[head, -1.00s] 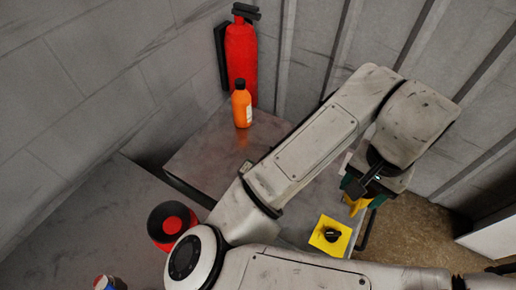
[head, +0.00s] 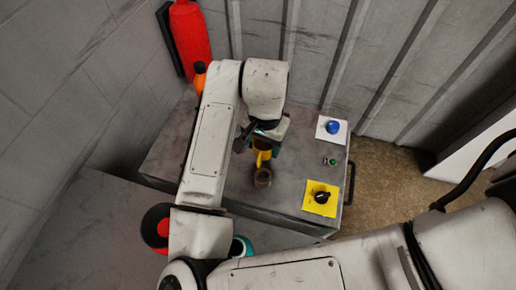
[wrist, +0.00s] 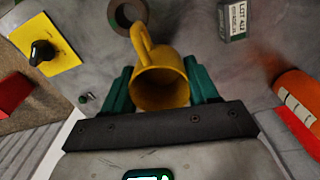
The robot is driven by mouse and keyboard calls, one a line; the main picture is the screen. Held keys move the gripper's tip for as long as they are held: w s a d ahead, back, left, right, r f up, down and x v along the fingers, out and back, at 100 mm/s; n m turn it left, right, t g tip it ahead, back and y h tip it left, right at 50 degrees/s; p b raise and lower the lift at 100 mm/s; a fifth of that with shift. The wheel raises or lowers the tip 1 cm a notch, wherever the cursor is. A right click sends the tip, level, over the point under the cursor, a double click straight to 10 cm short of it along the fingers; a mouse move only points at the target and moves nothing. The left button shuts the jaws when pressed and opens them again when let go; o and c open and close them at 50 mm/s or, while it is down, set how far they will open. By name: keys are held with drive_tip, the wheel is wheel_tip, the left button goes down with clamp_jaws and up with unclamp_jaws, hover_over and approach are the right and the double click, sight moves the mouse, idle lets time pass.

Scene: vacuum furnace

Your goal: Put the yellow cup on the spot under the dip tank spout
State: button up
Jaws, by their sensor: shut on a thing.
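The yellow cup (head: 264,157) is held by my gripper (head: 265,143) over the grey metal tabletop. In the wrist view the cup (wrist: 160,88) sits between the two green fingers of my gripper (wrist: 160,90), its open mouth toward the camera and its handle pointing to the top of the picture. A brown-grey ring-shaped thing (head: 263,178) is on the tabletop just below the cup in the head view; it also shows at the top of the wrist view (wrist: 124,14). I cannot make out a dip tank spout. My arm hides part of the tabletop.
A yellow plate with a black knob (head: 320,197), a small green switch (head: 329,161) and a blue button (head: 333,127) line the right side. An orange bottle (head: 199,78) and fire extinguisher (head: 190,40) stand at back left. A small grey box (wrist: 236,19) shows in the wrist view.

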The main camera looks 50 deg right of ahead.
sight(258, 153)
drive_tip(key=shift+w+a+f, duration=0.1)
drive_tip(key=shift+w+f, duration=0.35)
drive_tip(key=shift+f, duration=0.15)
drive_tip(key=f, duration=0.1)
drive_tip(key=f+p, duration=0.1)
drive_tip(key=shift+w+a+f, duration=0.15)
drive_tip(key=shift+w+f, duration=0.1)
drive_tip(key=shift+f, duration=0.65)
drive_tip(key=shift+f, duration=0.2)
drive_tip(key=o, duration=1.2)
drive_tip(key=shift+c, duration=0.2)
drive_tip(key=shift+r, duration=0.1)
